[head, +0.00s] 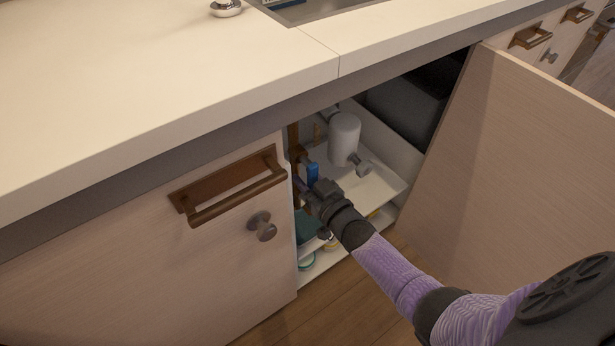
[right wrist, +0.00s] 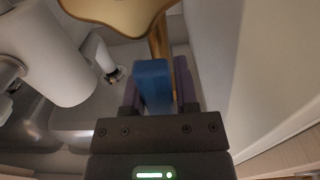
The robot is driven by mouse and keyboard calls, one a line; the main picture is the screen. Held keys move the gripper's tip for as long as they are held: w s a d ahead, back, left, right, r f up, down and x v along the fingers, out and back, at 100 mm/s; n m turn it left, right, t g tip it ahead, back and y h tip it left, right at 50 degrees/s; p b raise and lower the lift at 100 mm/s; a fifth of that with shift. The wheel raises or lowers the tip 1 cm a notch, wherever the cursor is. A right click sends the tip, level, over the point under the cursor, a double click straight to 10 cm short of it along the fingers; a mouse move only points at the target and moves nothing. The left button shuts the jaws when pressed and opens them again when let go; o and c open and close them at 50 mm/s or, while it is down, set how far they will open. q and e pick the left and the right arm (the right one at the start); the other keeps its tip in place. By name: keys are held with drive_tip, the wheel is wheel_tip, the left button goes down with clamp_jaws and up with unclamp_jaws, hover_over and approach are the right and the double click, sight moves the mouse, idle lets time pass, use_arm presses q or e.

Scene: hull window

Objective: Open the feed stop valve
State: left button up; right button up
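The blue handle (head: 313,172) of the feed stop valve is inside the open cabinet, next to a copper-coloured pipe (head: 294,140). My right gripper (head: 303,188) reaches into the cabinet at this handle. In the right wrist view the blue handle (right wrist: 153,85) stands between the two dark purple fingers of my right gripper (right wrist: 160,90). A finger is close on each side; whether both press on it I cannot tell. The valve body is mostly hidden by the gripper and handle. My left gripper is not in view.
A white cylinder (head: 344,139) stands just right of the valve, above a pale shelf (head: 380,190). The cabinet door (head: 510,150) is open at the right. A closed front (head: 130,270) with a brown handle is at the left. The countertop (head: 150,90) overhangs the opening.

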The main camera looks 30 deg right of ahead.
drive_tip(key=o, duration=0.3)
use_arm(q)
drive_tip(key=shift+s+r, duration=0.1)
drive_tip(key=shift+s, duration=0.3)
use_arm(e)
drive_tip(key=shift+o, duration=0.2)
use_arm(q)
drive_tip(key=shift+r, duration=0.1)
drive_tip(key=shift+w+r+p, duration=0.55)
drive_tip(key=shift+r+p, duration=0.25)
drive_tip(key=shift+p, duration=0.25)
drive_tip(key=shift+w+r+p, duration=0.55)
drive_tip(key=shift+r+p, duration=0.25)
drive_tip(key=shift+p, duration=0.2)
use_arm(e)
drive_tip(key=s, duration=1)
drive_tip(key=shift+d, duration=0.4)
